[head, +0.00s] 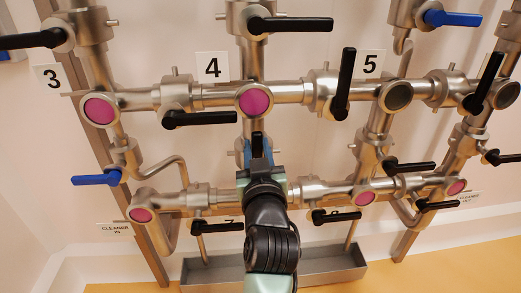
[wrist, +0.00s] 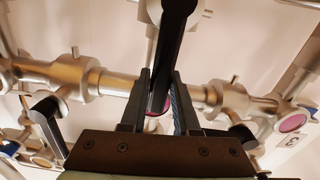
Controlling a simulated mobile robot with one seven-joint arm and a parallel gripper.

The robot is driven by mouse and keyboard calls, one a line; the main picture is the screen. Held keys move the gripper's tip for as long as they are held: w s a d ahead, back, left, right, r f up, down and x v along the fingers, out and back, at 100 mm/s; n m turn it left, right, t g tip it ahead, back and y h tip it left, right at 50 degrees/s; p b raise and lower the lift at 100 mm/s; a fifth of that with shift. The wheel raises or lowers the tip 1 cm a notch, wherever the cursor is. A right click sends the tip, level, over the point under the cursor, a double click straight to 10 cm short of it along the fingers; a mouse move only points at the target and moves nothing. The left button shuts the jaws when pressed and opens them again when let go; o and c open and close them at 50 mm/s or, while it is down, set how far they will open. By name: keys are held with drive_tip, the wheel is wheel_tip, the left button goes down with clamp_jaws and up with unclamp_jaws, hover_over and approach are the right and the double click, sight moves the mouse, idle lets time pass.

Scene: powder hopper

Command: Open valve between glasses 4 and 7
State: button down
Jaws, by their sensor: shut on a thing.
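Glass 4 (head: 254,100) is a round pink window beside the label "4" (head: 212,67). Below it, on the vertical pipe, the valve has a black handle (head: 257,143) whose visible part points upward, roughly along the pipe. My gripper (head: 257,163) is at this handle, its fingers mostly hidden behind my wrist in the head view. In the wrist view, my gripper (wrist: 161,104) has its two fingers on either side of the black handle (wrist: 172,45), shut on it. The valve body is largely hidden. Glass 7 is hidden behind my arm; its label (head: 229,219) is partly covered.
Neighbouring black handles stand close by: one left of glass 4 (head: 200,118), one upright toward glass 5 (head: 345,85), and one lower left (head: 222,227). Blue handles (head: 97,179) lie farther out. A grey metal trough (head: 330,268) sits below the pipes.

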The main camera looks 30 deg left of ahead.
drive_tip(key=shift+s+a+f+n+y, duration=0.15)
drive_tip(key=shift+s+a+n+y, duration=0.2)
drive_tip(key=shift+a, duration=0.3)
drive_tip(key=c, duration=0.7)
unclamp_jaws()
drive_tip(key=shift+s, duration=0.15)
drive_tip(key=shift+d, duration=0.15)
drive_tip(key=v, duration=1.2)
drive_tip(key=shift+s+d+r, duration=0.2)
drive_tip(key=shift+s+r, duration=0.1)
